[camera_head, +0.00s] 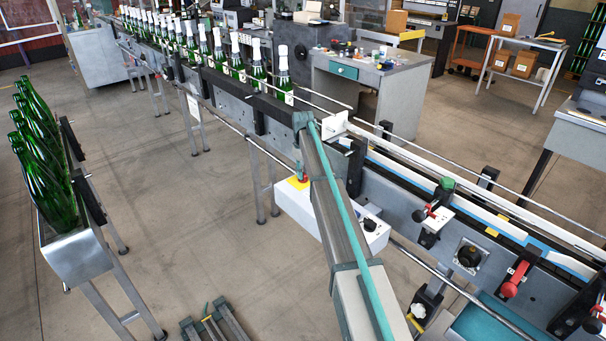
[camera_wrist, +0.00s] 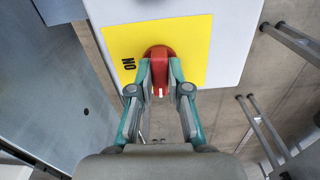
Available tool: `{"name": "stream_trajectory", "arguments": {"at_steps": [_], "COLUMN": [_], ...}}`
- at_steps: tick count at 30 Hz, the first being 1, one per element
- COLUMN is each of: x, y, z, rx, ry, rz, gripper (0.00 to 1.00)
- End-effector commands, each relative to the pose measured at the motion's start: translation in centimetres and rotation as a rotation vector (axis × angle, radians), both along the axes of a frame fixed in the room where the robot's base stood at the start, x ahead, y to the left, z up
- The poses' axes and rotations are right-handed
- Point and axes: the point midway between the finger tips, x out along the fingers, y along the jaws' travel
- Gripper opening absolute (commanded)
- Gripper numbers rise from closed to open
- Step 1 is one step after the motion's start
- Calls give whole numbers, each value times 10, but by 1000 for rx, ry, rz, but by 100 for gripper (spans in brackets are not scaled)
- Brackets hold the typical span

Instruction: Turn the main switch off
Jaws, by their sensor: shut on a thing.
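The main switch is a red knob (camera_wrist: 158,53) on a yellow plate (camera_wrist: 195,35) in the wrist view. The plate carries the word ON to the left of the knob. My gripper (camera_wrist: 160,68) has its two fingers on either side of the knob and is shut on it. A pale mark shows on the knob between the fingers. No other lettering on the plate is visible. In the head view the yellow plate (camera_head: 299,183) sits on the left end of a white box (camera_head: 372,238), partly hidden by my arm.
The conveyor (camera_head: 400,208) runs behind the box, with a row of foil-topped green bottles (camera_head: 256,70) at its far left. A rail (camera_head: 247,134) runs along its front. A metal bin of green bottles (camera_head: 75,255) stands at left.

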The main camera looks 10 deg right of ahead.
Motion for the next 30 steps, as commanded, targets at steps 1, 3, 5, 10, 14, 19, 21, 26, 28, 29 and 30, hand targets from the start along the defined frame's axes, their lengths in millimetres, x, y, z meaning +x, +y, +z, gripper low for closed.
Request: {"name": "stream_trajectory", "arguments": {"at_steps": [1, 3, 5, 10, 14, 19, 21, 26, 28, 29, 30], "x": [1, 1, 1, 1, 1, 1, 1, 1, 1, 1, 1], "y": [0, 0, 0, 0, 0, 0, 0, 0, 0, 0, 0], "z": [0, 1, 1, 1, 1, 1, 1, 1, 1, 0, 0], "rx": [0, 0, 0, 0, 0, 0, 0, 0, 0, 0, 0], "ry": [-1, -1, -1, -1, -2, -2, -2, -2, -1, -1, -1], "rz": [19, 43, 61, 87, 92, 92, 92, 91, 91, 91, 90], "gripper": [0, 0, 0, 0, 0, 0, 0, 38, 42, 42, 42]}}
